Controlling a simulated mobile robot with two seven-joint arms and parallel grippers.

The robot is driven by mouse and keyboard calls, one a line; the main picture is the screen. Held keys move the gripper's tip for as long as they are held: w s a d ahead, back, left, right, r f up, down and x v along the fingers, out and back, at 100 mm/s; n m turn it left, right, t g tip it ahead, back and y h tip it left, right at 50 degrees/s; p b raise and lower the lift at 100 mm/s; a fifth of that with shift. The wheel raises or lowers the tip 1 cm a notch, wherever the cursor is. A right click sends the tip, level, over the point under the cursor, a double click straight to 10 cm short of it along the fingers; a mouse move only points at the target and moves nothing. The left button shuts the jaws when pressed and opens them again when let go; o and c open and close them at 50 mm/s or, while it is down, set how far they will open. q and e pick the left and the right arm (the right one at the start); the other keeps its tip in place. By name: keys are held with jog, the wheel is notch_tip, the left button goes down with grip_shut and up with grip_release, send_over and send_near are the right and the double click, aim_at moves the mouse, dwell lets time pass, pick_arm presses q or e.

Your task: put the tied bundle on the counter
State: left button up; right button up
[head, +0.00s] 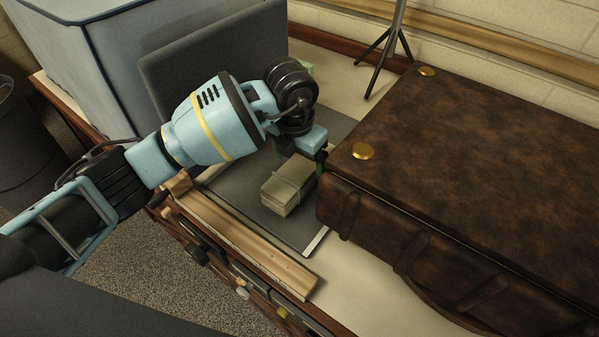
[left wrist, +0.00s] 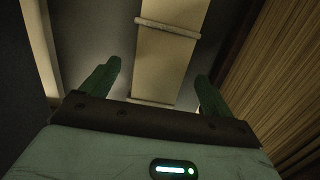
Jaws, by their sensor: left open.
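The tied bundle (head: 288,191) is a pale, flat block with a thin tie around it. It lies on a dark grey sheet (head: 237,193) with a light front edge, on the cream counter (head: 372,262). My left gripper (head: 318,161) is at the bundle's far right end, beside the brown case. In the left wrist view the bundle (left wrist: 168,62) shows between and beyond the two green fingers of my open gripper (left wrist: 153,72), with two bands across it. I cannot tell whether the fingers touch it. My right gripper is not in view.
A large brown leather case (head: 480,150) fills the right, close to the bundle. A wooden strip (head: 245,240) runs along the front left edge. A dark grey panel (head: 205,55) and blue-grey box (head: 90,60) stand behind. A tripod stand (head: 387,45) is at the back.

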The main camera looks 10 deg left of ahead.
aim_at(300, 165)
pick_arm(q)
jog(key=f, duration=0.4)
jog(key=shift+w+f, duration=0.3)
jog(key=shift+c, duration=0.2)
jog(key=shift+r, duration=0.1)
jog(key=c, duration=1.4)
notch_tip(300, 165, up, 10)
